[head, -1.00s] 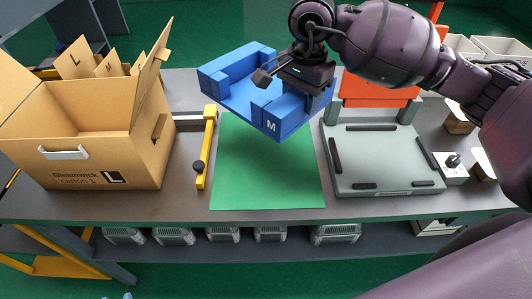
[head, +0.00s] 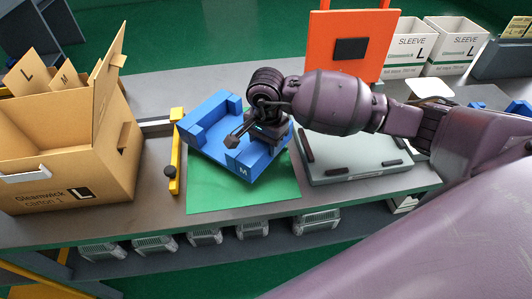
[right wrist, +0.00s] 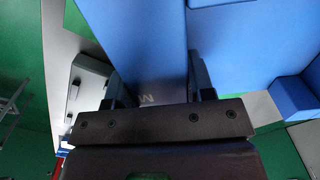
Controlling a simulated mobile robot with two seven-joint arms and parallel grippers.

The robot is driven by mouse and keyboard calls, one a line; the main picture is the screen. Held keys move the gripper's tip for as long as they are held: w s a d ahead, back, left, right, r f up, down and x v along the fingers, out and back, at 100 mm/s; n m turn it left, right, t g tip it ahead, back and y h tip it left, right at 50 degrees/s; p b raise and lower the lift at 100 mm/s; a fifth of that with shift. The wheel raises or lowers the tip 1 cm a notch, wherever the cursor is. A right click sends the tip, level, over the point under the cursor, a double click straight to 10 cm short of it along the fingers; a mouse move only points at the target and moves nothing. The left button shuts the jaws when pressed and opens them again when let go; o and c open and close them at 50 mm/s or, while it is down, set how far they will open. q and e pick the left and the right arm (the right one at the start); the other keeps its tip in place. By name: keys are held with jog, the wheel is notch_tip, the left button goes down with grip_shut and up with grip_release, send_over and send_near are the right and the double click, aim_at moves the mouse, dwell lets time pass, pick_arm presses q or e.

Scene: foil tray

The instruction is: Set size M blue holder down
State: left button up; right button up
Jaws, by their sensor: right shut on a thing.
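The size M blue holder (head: 217,158) is a blue tray with raised corner blocks and a white M on its near wall. In the head view it is over the green mat (head: 215,197), turned at an angle to it. I cannot tell whether its underside touches the mat. My right gripper (head: 258,147) is shut on the holder's near right wall. In the right wrist view the blue wall (right wrist: 145,45), with part of the M, runs between the two fingers (right wrist: 160,95). My left gripper is in neither view.
An open cardboard carton (head: 75,160) marked L stands at the left. A yellow bar (head: 176,155) with a black knob lies along the mat's left side. A grey-green fixture (head: 350,165) with an orange board (head: 345,50) is at the right. White sleeve boxes (head: 455,50) stand behind.

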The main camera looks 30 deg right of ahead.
notch_tip(320, 180, down, 4)
jog(key=shift+r, duration=0.2)
jog(key=shift+f, duration=0.25)
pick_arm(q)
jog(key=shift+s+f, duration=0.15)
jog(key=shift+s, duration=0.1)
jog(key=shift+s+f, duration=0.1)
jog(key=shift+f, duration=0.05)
pick_arm(e)
jog(key=shift+f, duration=0.1)
jog(key=o, duration=1.2)
jog(key=shift+o, duration=0.2)
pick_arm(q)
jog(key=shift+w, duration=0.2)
